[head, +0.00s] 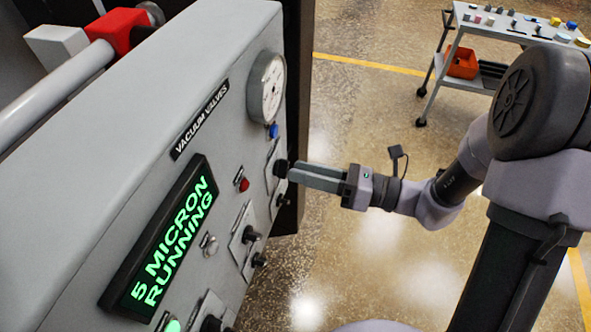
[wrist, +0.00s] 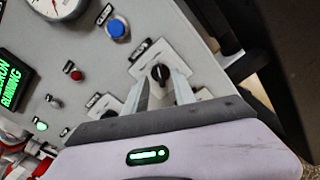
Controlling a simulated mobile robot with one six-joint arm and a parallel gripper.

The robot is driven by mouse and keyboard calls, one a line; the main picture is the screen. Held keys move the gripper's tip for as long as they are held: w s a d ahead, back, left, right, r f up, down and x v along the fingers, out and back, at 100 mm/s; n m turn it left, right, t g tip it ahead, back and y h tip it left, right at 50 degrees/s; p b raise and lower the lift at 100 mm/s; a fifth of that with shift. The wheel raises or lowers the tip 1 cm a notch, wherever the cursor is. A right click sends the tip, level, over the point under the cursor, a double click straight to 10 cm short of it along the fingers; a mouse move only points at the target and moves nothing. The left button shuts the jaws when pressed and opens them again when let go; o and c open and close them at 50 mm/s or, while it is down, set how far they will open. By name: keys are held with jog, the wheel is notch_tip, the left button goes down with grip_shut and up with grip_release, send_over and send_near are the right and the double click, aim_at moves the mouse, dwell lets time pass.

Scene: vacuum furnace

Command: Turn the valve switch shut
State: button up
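A black valve switch knob (wrist: 160,73) on a pale square plate shows in the wrist view, with a white pointer mark on it. In the head view this knob (head: 280,168) is on the right part of the panel, under the gauge. My gripper (wrist: 161,80) is open, one finger on each side of the knob, with a small gap visible. In the head view my gripper (head: 291,172) reaches the panel from the right, fingertips at the knob. The label above the knob is too small to read surely.
The grey panel (head: 150,110) also holds a round gauge (head: 266,90), a blue button (wrist: 117,28), a red button (head: 243,184), further black knobs (head: 250,235) and a display (head: 165,240) reading "5 MICRON RUNNING". A cart (head: 500,22) stands far back right. The floor between is clear.

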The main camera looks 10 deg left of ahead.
aim_at(282, 169)
jog(key=shift+w+a, duration=0.1)
jog(key=shift+a, duration=0.95)
grip_shut()
jog(key=shift+b, duration=0.3)
jog(key=n+b, duration=1.1)
jog(key=shift+f+n, duration=0.1)
jog(key=shift+n, duration=0.2)
